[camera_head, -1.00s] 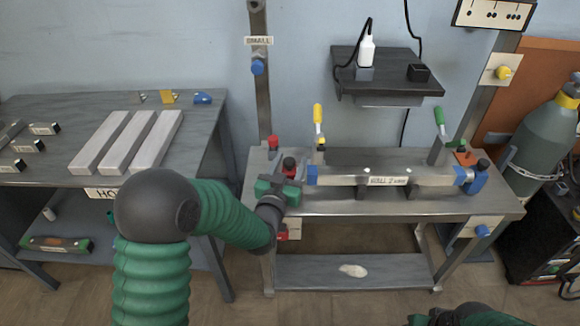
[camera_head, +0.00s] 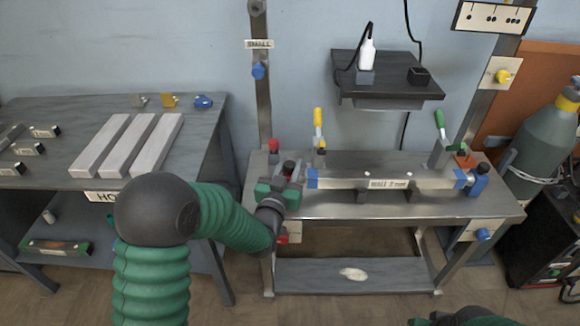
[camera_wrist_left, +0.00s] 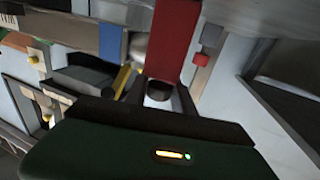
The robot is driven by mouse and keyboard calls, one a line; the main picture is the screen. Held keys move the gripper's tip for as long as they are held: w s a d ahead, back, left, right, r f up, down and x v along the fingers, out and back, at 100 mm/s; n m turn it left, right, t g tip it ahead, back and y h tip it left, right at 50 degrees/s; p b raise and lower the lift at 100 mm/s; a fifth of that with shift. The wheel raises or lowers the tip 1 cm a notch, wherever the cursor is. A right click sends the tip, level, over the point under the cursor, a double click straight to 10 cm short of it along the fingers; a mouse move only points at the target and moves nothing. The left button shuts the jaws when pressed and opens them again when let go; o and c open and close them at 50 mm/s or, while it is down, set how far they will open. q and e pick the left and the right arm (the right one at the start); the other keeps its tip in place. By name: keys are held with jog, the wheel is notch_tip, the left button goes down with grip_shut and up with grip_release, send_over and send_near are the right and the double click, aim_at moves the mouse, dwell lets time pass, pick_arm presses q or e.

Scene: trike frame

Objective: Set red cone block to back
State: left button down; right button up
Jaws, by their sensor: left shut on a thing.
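My left gripper (camera_head: 288,180) is at the left end of the steel fixture bench and is shut on a part of the red cone block. In the left wrist view the red block (camera_wrist_left: 175,40) rises just beyond the jaws, with a dark round knob at its near end between the fingers. In the head view the block (camera_head: 297,172) is mostly hidden by my gripper. A dark round top shows just above the jaws. Only a bit of my right arm shows at the bottom edge; its gripper is out of view.
A clamped tube (camera_head: 345,184) labelled for wall thickness lies along the bench (camera_head: 400,208), between blue-ended supports. A yellow-handled clamp (camera_head: 318,125) and a green-handled clamp (camera_head: 440,125) stand behind it. A red piece (camera_head: 273,145) sits at the back left corner. A table with pale bars (camera_head: 127,145) is at left.

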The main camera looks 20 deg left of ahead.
dwell(0.8)
pick_arm(q)
jog(key=shift+s+a+f, duration=0.1)
jog(key=shift+s+a, duration=0.15)
jog(key=shift+a, duration=0.7)
jog(key=shift+s+a, duration=0.25)
jog(key=shift+a, duration=0.65)
jog(key=c, duration=1.4)
grip_release()
jog(key=o, duration=0.3)
jog(key=shift+a, duration=0.1)
jog(key=shift+o, duration=0.2)
jog(key=shift+s, duration=0.1)
